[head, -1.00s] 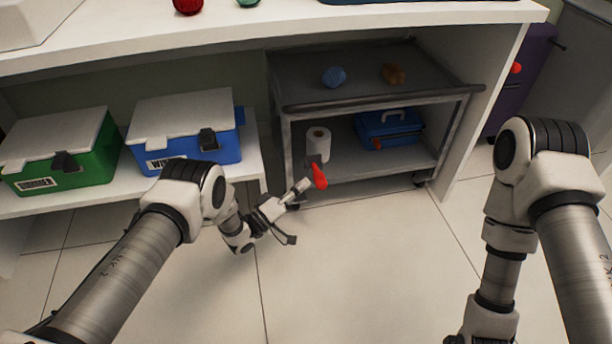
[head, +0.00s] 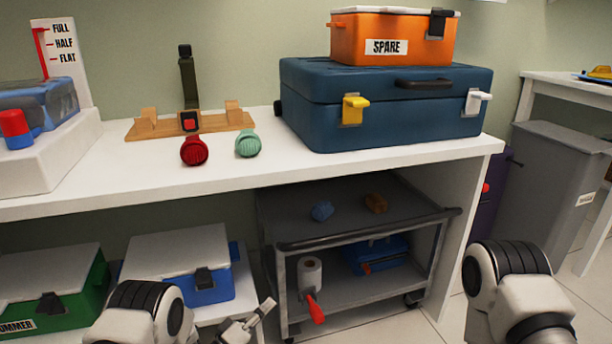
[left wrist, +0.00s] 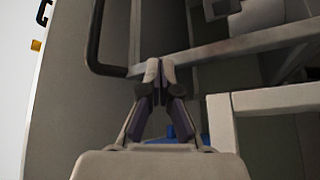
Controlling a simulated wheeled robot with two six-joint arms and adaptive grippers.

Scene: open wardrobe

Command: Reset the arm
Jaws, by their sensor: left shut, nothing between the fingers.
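My left arm comes in at the bottom left of the head view. Its gripper (head: 262,309) is low in front of the grey cart (head: 360,232), left of a white roll (head: 310,272) with a red handle (head: 315,308), and apart from it. In the left wrist view the two fingertips (left wrist: 159,73) meet, with nothing held, and the cart's rail (left wrist: 215,52) shows behind them. My right arm shows only at its elbow on the right; its gripper is out of view.
A green box (head: 60,290) and blue box (head: 200,285) stand left. Open floor (head: 385,328) shows front right.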

